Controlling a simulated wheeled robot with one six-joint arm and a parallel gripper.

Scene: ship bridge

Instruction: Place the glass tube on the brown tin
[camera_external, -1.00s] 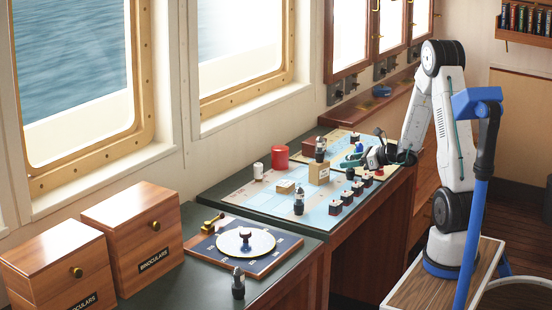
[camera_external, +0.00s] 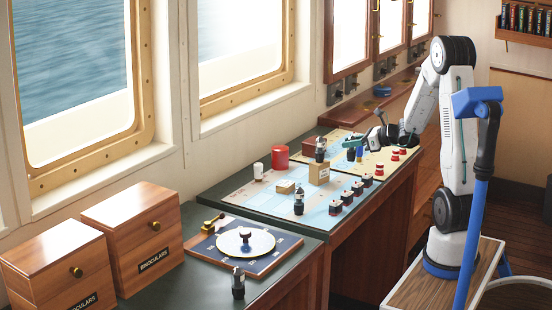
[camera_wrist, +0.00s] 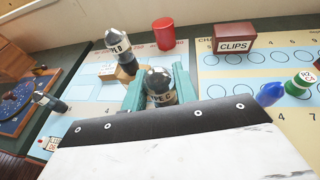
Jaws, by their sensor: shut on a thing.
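My gripper (camera_wrist: 158,92) is shut on the glass tube (camera_wrist: 161,84), an upright dark piece with a glassy rounded top and a pale label. The teal fingers stand on either side of it. In the external view my gripper (camera_external: 354,142) is above the chart board, and the tube's dark lower part (camera_external: 350,154) shows below the teal finger. The brown tin (camera_wrist: 233,38), a reddish-brown box marked CLIPS, stands beyond the gripper and to its right in the wrist view. In the external view the tin (camera_external: 308,147) is partly hidden by another tube.
A similar tube (camera_wrist: 117,42) stands by a tan box (camera_wrist: 125,74), left of my gripper. A red can (camera_wrist: 163,34) stands beyond it. A blue peg (camera_wrist: 269,95) and a green-and-white piece (camera_wrist: 302,83) are at the right.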

